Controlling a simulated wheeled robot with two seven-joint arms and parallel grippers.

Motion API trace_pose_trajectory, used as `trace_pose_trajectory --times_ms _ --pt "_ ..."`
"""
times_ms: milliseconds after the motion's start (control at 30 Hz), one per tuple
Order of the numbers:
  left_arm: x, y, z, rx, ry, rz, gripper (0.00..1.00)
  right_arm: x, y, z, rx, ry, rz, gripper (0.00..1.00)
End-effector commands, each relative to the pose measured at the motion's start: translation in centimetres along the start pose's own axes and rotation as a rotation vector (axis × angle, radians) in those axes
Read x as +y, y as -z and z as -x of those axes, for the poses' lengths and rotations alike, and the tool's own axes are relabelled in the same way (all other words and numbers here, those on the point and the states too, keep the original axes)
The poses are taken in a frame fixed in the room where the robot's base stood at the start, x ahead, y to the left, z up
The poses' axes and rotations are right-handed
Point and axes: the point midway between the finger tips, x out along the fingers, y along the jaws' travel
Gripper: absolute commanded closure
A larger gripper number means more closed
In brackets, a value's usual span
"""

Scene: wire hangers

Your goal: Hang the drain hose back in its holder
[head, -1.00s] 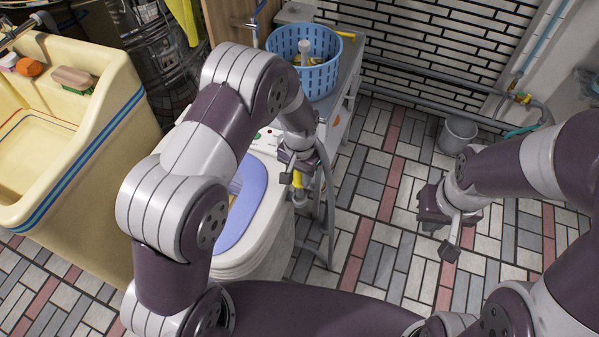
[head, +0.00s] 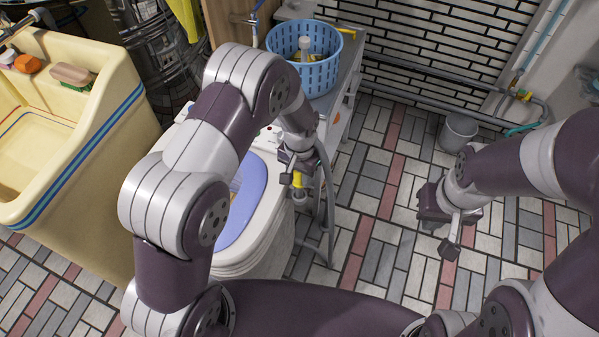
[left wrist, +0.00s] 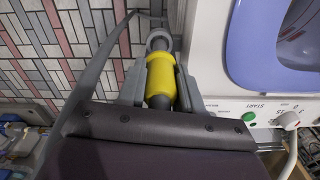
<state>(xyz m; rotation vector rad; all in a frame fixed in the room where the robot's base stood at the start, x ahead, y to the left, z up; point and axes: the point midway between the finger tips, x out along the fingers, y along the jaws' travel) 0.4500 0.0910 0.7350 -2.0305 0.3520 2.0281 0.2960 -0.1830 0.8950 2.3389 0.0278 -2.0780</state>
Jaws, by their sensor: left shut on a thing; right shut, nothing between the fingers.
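My left gripper (head: 298,176) is at the right side of the white washing machine (head: 262,255). It is shut on the yellow collar of the grey drain hose (head: 330,205). In the left wrist view the yellow collar (left wrist: 161,78) sits between the two grey fingers, with a grey ring (left wrist: 158,40) at its far end. I cannot tell whether that ring is the holder or part of the hose. The hose hangs in a loop beside the machine toward the floor. My right gripper (head: 449,232) is shut and empty above the tiles at the right.
A grey bench (head: 350,85) with a blue basket (head: 318,75) stands behind the machine. A yellow sink (head: 100,150) is at the left. A grey bucket (head: 458,133) stands near the back wall pipes. The tiled floor (head: 375,245) between my grippers is clear.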

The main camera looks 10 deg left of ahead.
Motion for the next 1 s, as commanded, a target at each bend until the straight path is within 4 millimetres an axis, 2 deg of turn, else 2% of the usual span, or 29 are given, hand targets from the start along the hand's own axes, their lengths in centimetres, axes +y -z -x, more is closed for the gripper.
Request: trace_pose_trajectory --times_ms 1000 --pt "0.0 0.0 -2.6 0.001 0.000 0.000 0.96 0.0 -0.2 -1.6 0.000 0.000 0.000 1.00"
